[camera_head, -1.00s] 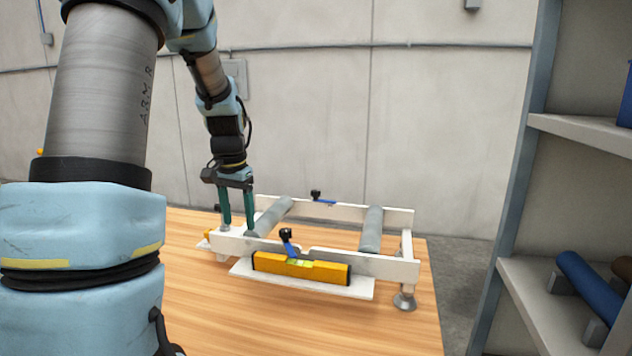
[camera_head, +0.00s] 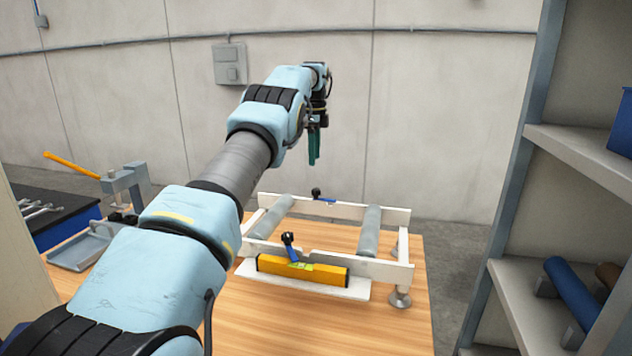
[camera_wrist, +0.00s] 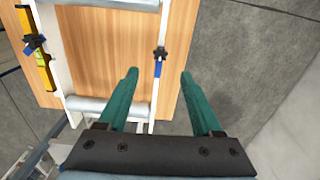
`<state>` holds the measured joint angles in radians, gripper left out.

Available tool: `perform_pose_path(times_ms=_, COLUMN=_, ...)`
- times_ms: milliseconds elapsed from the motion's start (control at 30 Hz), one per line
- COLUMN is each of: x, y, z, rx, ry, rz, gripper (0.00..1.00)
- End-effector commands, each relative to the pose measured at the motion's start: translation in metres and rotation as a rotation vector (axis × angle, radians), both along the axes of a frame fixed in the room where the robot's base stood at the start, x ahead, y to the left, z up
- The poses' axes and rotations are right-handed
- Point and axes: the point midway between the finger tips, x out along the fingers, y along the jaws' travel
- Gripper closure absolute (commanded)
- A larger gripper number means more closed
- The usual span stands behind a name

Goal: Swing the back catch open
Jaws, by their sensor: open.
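The back catch (camera_head: 322,196) is a small blue lever with a black knob on the far rail of a white frame (camera_head: 385,213). In the wrist view the back catch (camera_wrist: 159,62) lies between the fingertips as seen, well below them, its blue part along the rail. A front catch (camera_head: 291,247), also blue with a black knob, sits tilted on the near rail. My gripper (camera_head: 314,163) points down above the far rail, empty and open; its teal fingers show apart in the wrist view (camera_wrist: 160,78). It touches nothing.
A yellow spirit level (camera_head: 302,270) rests along the near rail. Two grey rollers span the frame on a wooden table (camera_head: 290,318). A shelf rack (camera_head: 510,190) stands at right. A grey tray (camera_head: 82,250) and a clamp-like stand (camera_head: 127,187) are at left. The wall is behind.

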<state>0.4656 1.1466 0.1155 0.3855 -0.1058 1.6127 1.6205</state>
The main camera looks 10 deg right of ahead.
Motion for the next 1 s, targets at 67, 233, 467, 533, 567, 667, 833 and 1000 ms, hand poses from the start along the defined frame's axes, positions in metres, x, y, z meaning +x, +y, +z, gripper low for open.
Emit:
perform_pose_path(times_ms=67, x=-0.001, y=-0.004, z=0.000, rx=0.001, ry=0.000, rz=-0.024, gripper=0.33)
perform_pose_path(times_ms=233, x=-0.001, y=-0.005, z=-0.013, rx=0.002, ry=0.001, rz=-0.031, gripper=0.33)
perform_pose_path(times_ms=467, x=-0.002, y=-0.004, z=-0.051, rx=0.002, ry=0.004, rz=-0.029, gripper=0.33)
perform_pose_path(times_ms=533, x=-0.002, y=-0.004, z=-0.063, rx=0.003, ry=0.004, rz=-0.029, gripper=0.33)
perform_pose_path(times_ms=567, x=-0.001, y=-0.004, z=-0.068, rx=0.003, ry=0.003, rz=-0.029, gripper=0.33)
perform_pose_path(times_ms=667, x=-0.002, y=-0.004, z=-0.083, rx=0.002, ry=0.002, rz=-0.029, gripper=0.33)
perform_pose_path(times_ms=833, x=-0.001, y=-0.005, z=-0.101, rx=0.000, ry=0.001, rz=-0.029, gripper=0.33)
perform_pose_path(times_ms=1000, x=-0.001, y=-0.004, z=-0.107, rx=0.000, ry=-0.001, rz=-0.028, gripper=0.33)
